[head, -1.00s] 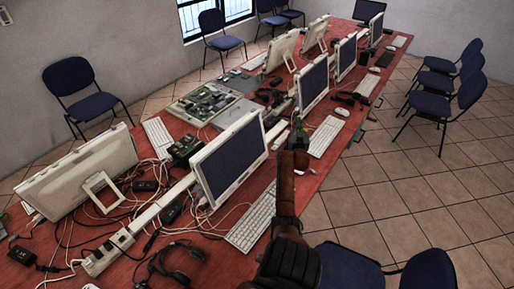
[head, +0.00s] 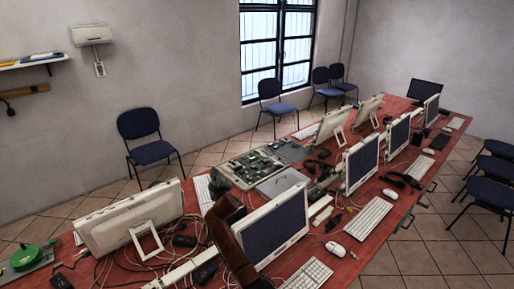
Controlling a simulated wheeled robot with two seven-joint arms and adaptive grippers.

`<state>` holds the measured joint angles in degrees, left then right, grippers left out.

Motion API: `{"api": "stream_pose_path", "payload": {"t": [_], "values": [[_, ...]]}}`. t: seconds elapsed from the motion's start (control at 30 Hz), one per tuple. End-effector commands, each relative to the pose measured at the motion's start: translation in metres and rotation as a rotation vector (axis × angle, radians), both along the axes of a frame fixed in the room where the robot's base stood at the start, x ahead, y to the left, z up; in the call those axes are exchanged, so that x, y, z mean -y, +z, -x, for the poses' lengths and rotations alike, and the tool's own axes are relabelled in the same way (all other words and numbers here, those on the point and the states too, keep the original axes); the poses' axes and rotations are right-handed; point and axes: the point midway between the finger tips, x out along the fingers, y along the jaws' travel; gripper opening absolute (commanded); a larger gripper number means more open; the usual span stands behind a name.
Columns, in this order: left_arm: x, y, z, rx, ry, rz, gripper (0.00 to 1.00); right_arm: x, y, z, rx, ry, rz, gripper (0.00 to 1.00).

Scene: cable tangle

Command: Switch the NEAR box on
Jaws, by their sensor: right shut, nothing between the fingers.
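My right arm rises from the bottom, and my right gripper (head: 219,186) is at its far end over the table, beside a white keyboard. The gripper is small and dark here; it is shut and holds nothing. No box with a readable NEAR mark shows, so I cannot tell which box it is. Small black boxes lie among cables on the near table: one (head: 184,240) left of my forearm, one (head: 205,272) near the white cable channel and one (head: 61,282) at the lower left. My arm hides part of the table behind it. My left gripper is out of view.
The red table (head: 392,212) carries monitors, including a near one (head: 275,228) right of my arm and one seen from behind (head: 132,220). Loose cables cover its near end. An opened case with circuit boards (head: 250,166) lies beyond my gripper. A green round object (head: 25,257) sits at left.

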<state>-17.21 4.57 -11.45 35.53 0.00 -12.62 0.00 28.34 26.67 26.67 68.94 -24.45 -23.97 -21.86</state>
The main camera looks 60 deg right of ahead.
Motion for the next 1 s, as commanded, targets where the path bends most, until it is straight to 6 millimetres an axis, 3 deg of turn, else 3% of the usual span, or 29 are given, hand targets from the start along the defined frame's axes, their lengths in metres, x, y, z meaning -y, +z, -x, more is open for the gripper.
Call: {"api": "stream_pose_path", "payload": {"t": [0.03, 0.2, 0.3, 0.33, 0.5, 0.6, 0.9, 1.0], "values": [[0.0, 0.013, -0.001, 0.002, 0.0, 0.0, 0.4, -0.049, -0.032, -0.007, -0.077, 0.033, -0.025, 0.0], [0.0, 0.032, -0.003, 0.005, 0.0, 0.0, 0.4, -0.177, -0.123, 0.02, -0.257, 0.093, -0.223, 0.0], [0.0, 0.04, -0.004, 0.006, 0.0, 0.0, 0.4, -0.233, -0.164, 0.055, -0.326, 0.113, -0.391, 0.0], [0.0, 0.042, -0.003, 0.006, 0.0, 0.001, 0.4, -0.243, -0.175, 0.069, -0.332, 0.111, -0.458, 0.0], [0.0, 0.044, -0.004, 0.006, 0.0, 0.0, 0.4, -0.263, -0.216, 0.137, -0.299, 0.073, -0.796, 0.0], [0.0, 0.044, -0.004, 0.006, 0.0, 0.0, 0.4, -0.268, -0.224, 0.157, -0.279, 0.065, -0.893, 0.0], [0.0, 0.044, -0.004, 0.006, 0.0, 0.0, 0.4, -0.269, -0.227, 0.164, -0.271, 0.061, -0.929, 0.0], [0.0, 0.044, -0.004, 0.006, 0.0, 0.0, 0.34, -0.269, -0.227, 0.164, -0.272, 0.061, -0.928, 0.0]]}}
